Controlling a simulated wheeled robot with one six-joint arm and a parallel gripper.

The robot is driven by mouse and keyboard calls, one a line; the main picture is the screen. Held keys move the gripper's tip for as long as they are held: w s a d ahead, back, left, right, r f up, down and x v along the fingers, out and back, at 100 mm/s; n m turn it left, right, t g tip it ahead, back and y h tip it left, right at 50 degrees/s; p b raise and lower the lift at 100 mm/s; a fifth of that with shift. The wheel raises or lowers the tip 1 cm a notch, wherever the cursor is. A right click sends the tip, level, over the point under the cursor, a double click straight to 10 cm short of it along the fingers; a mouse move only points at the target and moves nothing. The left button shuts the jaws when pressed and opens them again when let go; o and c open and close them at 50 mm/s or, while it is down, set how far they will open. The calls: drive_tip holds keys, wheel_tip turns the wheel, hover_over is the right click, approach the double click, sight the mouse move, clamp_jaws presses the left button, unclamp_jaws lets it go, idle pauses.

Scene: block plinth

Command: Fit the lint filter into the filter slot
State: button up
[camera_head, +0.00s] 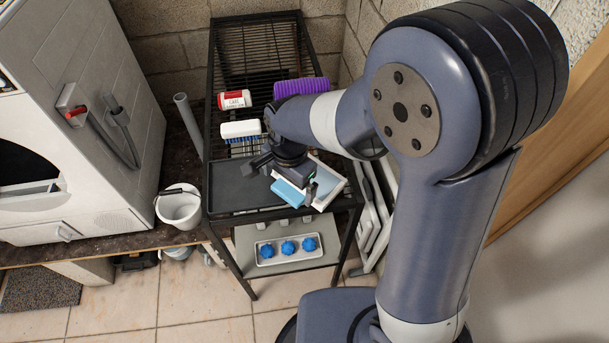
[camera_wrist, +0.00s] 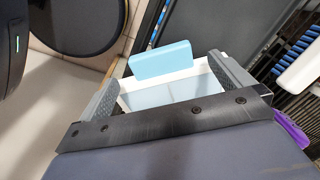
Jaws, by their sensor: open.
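The lint filter, a white frame with a pale mesh panel (camera_wrist: 172,92) and a light-blue grip bar (camera_wrist: 160,58), rests at the front right of the black rack's dark shelf. In the head view its blue bar (camera_head: 289,192) and white frame (camera_head: 327,187) show partly behind my gripper. My gripper (camera_head: 287,180) is open just over the filter; in the wrist view its two fingers (camera_wrist: 168,88) stand on either side of the frame. I cannot tell whether they touch it. The filter slot cannot be made out; the white machine (camera_head: 90,60) stands at the left.
The black wire rack (camera_head: 228,55) holds a red-capped white container (camera_head: 234,99), a blue-bristled brush (camera_head: 240,129) and a purple ribbed item (camera_head: 301,87). A white bucket (camera_head: 179,208) and grey tube (camera_head: 188,125) stand between machine and rack. A tray (camera_head: 287,261) of blue knobs sits below.

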sight(288, 191)
drive_tip(key=shift+a+f, duration=0.15)
drive_tip(key=shift+f, duration=1.5)
drive_tip(key=shift+c, duration=0.4)
drive_tip(key=shift+w, duration=0.1)
drive_tip(key=c, duration=1)
